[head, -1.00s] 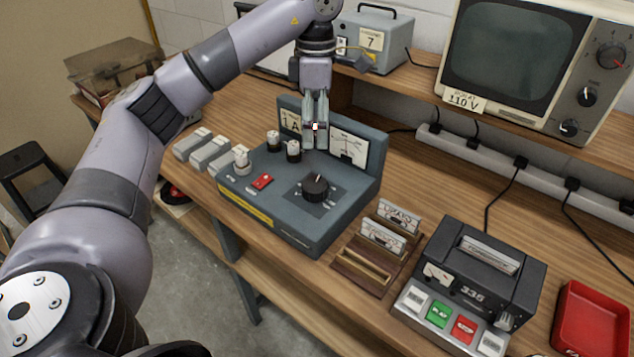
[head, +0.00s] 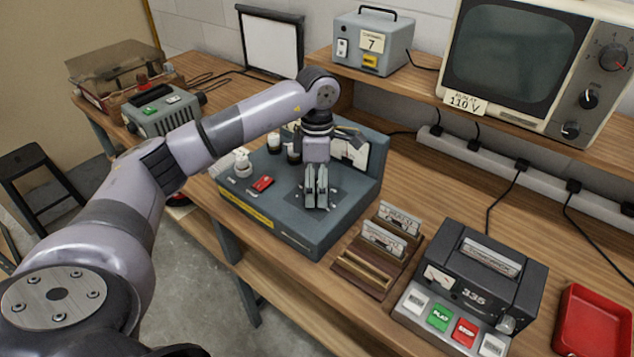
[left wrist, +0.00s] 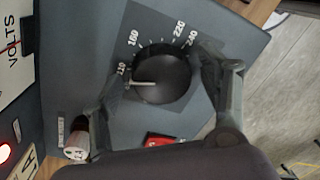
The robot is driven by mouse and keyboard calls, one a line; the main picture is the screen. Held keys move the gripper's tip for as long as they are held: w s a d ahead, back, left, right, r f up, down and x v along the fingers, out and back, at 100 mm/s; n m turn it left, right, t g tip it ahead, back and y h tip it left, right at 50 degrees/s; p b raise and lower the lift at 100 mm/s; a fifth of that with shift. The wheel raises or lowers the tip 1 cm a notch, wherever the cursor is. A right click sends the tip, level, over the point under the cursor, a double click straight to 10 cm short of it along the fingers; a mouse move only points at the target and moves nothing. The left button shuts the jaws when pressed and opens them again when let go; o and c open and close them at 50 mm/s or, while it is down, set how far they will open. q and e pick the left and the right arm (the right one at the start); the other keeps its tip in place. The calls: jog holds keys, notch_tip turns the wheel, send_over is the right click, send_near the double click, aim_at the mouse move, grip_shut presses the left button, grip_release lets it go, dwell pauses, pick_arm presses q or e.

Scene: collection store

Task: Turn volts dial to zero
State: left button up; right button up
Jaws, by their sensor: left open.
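The volts dial is a round black knob (left wrist: 166,68) with a pale pointer line, on the sloped blue-grey power unit (head: 290,222). In the left wrist view the pointer aims left, close to the 110 mark; 160, 220 and 240 also show around the dial. My left gripper (head: 316,203) points down over the dial, which it hides in the head view. In the left wrist view its open fingers stand on either side of the knob; whether they touch it I cannot tell. My right gripper is not in view.
On the unit are a red switch (head: 262,184), white-topped terminals (head: 243,163) and a meter panel (head: 374,160) behind.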

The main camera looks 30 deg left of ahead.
pick_arm(q)
jog(key=c, duration=1.2)
jog(key=shift+o, duration=0.2)
jog(key=n, duration=0.5)
jog(key=shift+a, duration=0.15)
jog(key=n, duration=0.5)
jog(key=shift+n+t, duration=0.3)
jog(key=shift+n, duration=0.1)
jog(key=n, duration=0.5)
jog(key=shift+a+n, duration=0.1)
jog(key=shift+n, duration=0.2)
jog(key=n, duration=0.5)
jog(key=shift+s+t, duration=0.15)
jog(key=shift+t, duration=0.15)
jog(key=shift+n, duration=0.4)
